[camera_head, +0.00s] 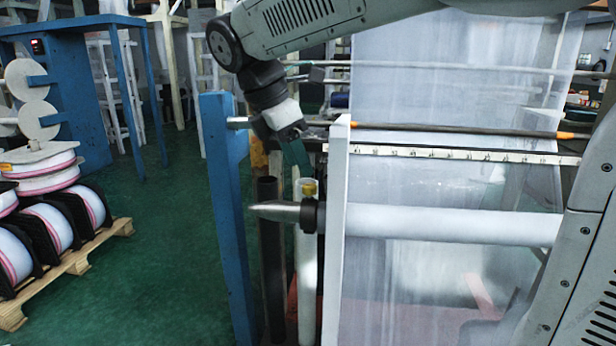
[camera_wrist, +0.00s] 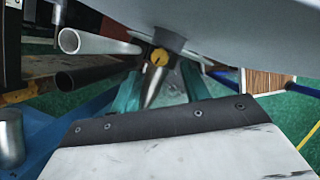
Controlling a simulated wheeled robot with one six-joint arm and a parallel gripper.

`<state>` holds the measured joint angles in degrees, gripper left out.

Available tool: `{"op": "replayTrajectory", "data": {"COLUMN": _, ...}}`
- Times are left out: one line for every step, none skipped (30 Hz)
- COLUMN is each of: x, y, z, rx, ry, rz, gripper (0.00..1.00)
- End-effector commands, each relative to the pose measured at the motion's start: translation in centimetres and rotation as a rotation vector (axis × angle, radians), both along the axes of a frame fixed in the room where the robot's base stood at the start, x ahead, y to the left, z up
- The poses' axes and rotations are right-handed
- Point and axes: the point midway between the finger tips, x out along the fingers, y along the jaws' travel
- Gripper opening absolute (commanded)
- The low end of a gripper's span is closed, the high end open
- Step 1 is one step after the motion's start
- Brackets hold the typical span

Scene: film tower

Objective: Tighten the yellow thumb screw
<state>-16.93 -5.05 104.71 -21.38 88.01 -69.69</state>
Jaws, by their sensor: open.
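The yellow thumb screw (camera_head: 309,187) stands on the dark collar (camera_head: 309,216) at the left end of the pale roller, beside the pointed metal shaft tip (camera_head: 275,211). My gripper (camera_head: 298,160) is above it and slightly to the left, with its green fingers pointing down and apart from it. In the wrist view, the yellow screw (camera_wrist: 159,57) shows between and beyond the two green fingers of my gripper (camera_wrist: 160,88). The fingers are spread and nothing is held. The metal cone (camera_wrist: 154,87) lies in the gap between them in the picture.
A blue post (camera_head: 226,220) stands left of the shaft tip, and a white upright plate (camera_head: 337,230) stands close on the right. A dark tube (camera_head: 270,255) and a white tube (camera_head: 306,280) stand below. Film (camera_head: 450,100) hangs on the right.

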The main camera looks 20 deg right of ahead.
Motion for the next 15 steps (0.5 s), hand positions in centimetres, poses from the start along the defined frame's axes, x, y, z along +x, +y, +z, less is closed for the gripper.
{"op": "replayTrajectory", "data": {"x": -0.1, "y": -0.4, "z": -0.9, "rx": -0.001, "ry": 0.002, "rz": -0.002, "gripper": 0.46}}
{"op": "replayTrajectory", "data": {"x": 0.0, "y": -0.6, "z": -1.3, "rx": -0.001, "ry": 0.002, "rz": -0.003, "gripper": 0.46}}
{"op": "replayTrajectory", "data": {"x": -0.1, "y": -0.9, "z": -1.9, "rx": 0.0, "ry": 0.001, "rz": -0.003, "gripper": 0.46}}
{"op": "replayTrajectory", "data": {"x": -0.1, "y": -1.0, "z": -2.3, "rx": 0.0, "ry": 0.002, "rz": -0.003, "gripper": 0.46}}
{"op": "replayTrajectory", "data": {"x": 0.0, "y": -1.2, "z": -2.7, "rx": 0.0, "ry": 0.0, "rz": -0.003, "gripper": 0.46}}
{"op": "replayTrajectory", "data": {"x": 0.0, "y": -1.3, "z": -3.1, "rx": 0.0, "ry": 0.0, "rz": -0.003, "gripper": 0.46}}
{"op": "replayTrajectory", "data": {"x": -0.1, "y": -1.5, "z": -3.4, "rx": 0.0, "ry": 0.0, "rz": -0.002, "gripper": 0.46}}
{"op": "replayTrajectory", "data": {"x": -0.1, "y": -1.6, "z": -3.6, "rx": 0.0, "ry": 0.0, "rz": -0.002, "gripper": 0.46}}
{"op": "replayTrajectory", "data": {"x": 0.0, "y": -1.7, "z": -3.9, "rx": 0.001, "ry": -0.001, "rz": -0.003, "gripper": 0.46}}
{"op": "replayTrajectory", "data": {"x": 0.0, "y": -1.7, "z": -4.0, "rx": 0.001, "ry": -0.002, "rz": -0.002, "gripper": 0.46}}
{"op": "replayTrajectory", "data": {"x": 0.0, "y": -1.8, "z": -4.2, "rx": 0.001, "ry": -0.002, "rz": -0.002, "gripper": 0.46}}
{"op": "replayTrajectory", "data": {"x": 0.0, "y": -1.8, "z": -4.3, "rx": 0.001, "ry": -0.002, "rz": -0.002, "gripper": 0.46}}
{"op": "replayTrajectory", "data": {"x": 0.0, "y": -1.9, "z": -4.3, "rx": 0.001, "ry": -0.002, "rz": -0.002, "gripper": 0.46}}
{"op": "replayTrajectory", "data": {"x": 0.0, "y": -1.9, "z": -4.3, "rx": 0.001, "ry": -0.002, "rz": -0.002, "gripper": 0.46}}
{"op": "replayTrajectory", "data": {"x": 0.0, "y": -1.9, "z": -4.3, "rx": 0.001, "ry": -0.002, "rz": -0.002, "gripper": 0.46}}
